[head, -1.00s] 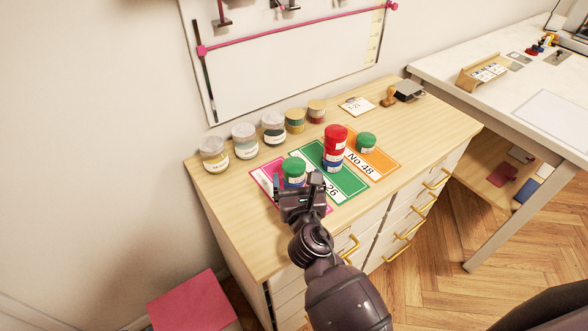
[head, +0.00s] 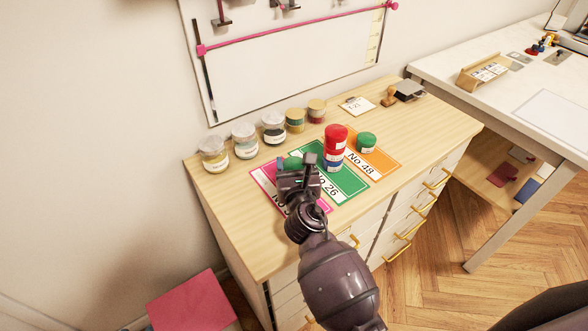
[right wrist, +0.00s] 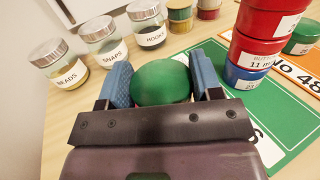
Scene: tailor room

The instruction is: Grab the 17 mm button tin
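A green tin (right wrist: 162,82) stands on the pink card (head: 262,178) and sits between the fingers of my right gripper (right wrist: 162,88). The two blue-grey pads meet its sides with no gap that I can see. In the head view this tin (head: 292,162) is partly hidden behind the gripper (head: 297,168). Its label is hidden, so I cannot read its size. A stack of red tins over a blue one (head: 334,148) stands on the green card (head: 345,187); one red label reads 11 mm. Another green tin (head: 366,142) stands on the orange card (head: 384,163). My left gripper is out of view.
Lidded jars labelled beads (right wrist: 62,68), snaps (right wrist: 104,42) and hooks (right wrist: 147,24) line the back of the wooden cabinet top. The red and blue stack is close to the right of my gripper. A stamp (head: 389,96) lies farther back.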

